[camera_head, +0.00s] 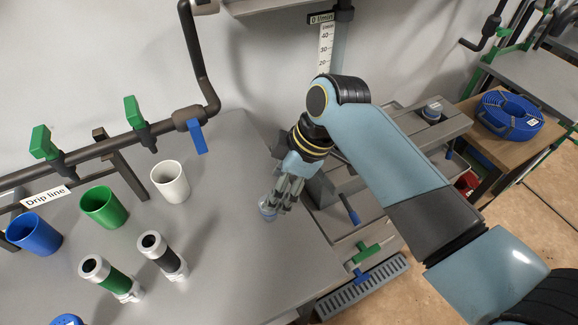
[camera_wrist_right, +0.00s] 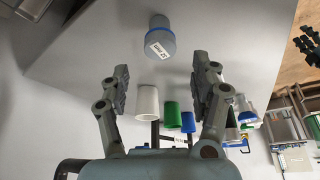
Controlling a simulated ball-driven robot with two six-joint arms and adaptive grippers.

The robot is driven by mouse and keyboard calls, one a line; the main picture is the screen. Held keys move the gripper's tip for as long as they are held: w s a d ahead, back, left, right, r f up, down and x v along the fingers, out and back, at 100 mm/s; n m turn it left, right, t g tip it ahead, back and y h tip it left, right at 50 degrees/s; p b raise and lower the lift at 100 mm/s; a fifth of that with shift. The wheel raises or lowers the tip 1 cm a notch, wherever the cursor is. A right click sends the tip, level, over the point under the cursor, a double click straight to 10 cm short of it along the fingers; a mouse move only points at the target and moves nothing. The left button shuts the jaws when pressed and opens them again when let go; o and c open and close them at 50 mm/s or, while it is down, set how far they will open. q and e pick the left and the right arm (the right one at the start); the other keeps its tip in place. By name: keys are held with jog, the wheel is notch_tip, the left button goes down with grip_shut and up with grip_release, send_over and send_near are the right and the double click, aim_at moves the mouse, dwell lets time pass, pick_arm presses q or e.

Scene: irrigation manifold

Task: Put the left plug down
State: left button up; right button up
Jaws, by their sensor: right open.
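A grey plug with a blue ring and a small white label (camera_wrist_right: 161,38) stands on the grey table top (camera_head: 230,255). In the head view it shows partly (camera_head: 267,211), below the fingers of my right gripper (camera_head: 283,196). In the right wrist view the two fingers of my right gripper (camera_wrist_right: 163,75) are wide apart, and the plug lies beyond their tips, touching neither.
White (camera_head: 170,182), green (camera_head: 103,207) and blue (camera_head: 35,234) cups stand below the drip-line pipe (camera_head: 90,155) with its valves. Two tubes (camera_head: 160,257) stand nearer, and a blue cap shows at the bottom edge. A blue hose coil (camera_head: 510,113) lies at right.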

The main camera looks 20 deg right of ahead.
jog(key=v, duration=0.6)
jog(key=shift+r, duration=0.25)
jog(key=shift+d, duration=0.1)
